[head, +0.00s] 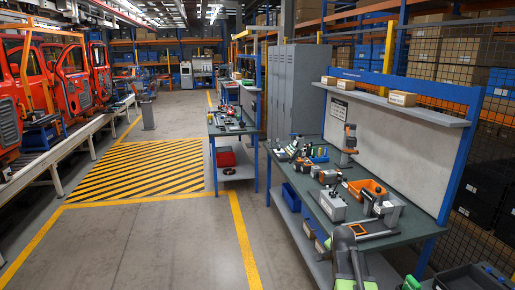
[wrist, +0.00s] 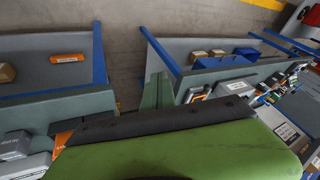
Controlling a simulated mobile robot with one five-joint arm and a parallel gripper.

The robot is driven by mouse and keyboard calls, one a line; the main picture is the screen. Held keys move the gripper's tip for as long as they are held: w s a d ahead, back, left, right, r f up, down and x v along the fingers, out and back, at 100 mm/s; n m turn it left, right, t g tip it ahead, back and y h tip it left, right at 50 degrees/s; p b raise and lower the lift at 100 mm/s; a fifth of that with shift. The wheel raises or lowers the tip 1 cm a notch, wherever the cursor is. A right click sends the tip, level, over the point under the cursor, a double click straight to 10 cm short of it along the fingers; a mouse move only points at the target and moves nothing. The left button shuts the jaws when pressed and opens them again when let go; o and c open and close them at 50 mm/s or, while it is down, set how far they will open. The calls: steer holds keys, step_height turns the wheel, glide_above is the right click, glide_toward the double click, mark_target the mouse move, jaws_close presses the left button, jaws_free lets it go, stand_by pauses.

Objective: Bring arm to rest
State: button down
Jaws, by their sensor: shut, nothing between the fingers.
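My gripper (wrist: 157,94) shows in the wrist view as two narrow grey-green fingers close together beyond a black strip. They are shut with nothing between them. A broad green part of my arm fills the bottom of that view. In the head view, a dark, curved part of my arm with green below it shows at the bottom, in front of the near workbench (head: 398,241). I cannot make out the fingertips there. The wrist view looks at a bench and shelf at a tilt, and the gripper touches nothing that I can see.
The near bench bears an orange bin (head: 367,190), grey boxes and several tools. Its back panel (head: 388,135) carries a shelf with small cartons. A dark crate (head: 470,279) is at the bottom right. The grey floor (head: 150,245) at left is clear.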

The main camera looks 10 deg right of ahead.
steer(key=s+a+f+n+g+y, duration=0.15)
steer(key=a+n, duration=0.25)
steer(key=a, duration=1.1)
steer(key=s+a+f+n+g+y, duration=0.1)
steer(key=s+a+n+g, duration=0.2)
steer(key=s+a+n, duration=0.6)
steer(key=s, duration=0.2)
steer(key=shift+s+a+f+n, duration=0.2)
steer(key=shift+s+f+n, duration=0.1)
steer(key=shift+s, duration=0.1)
steer(key=shift+d+g, duration=0.1)
steer(key=shift+g, duration=0.15)
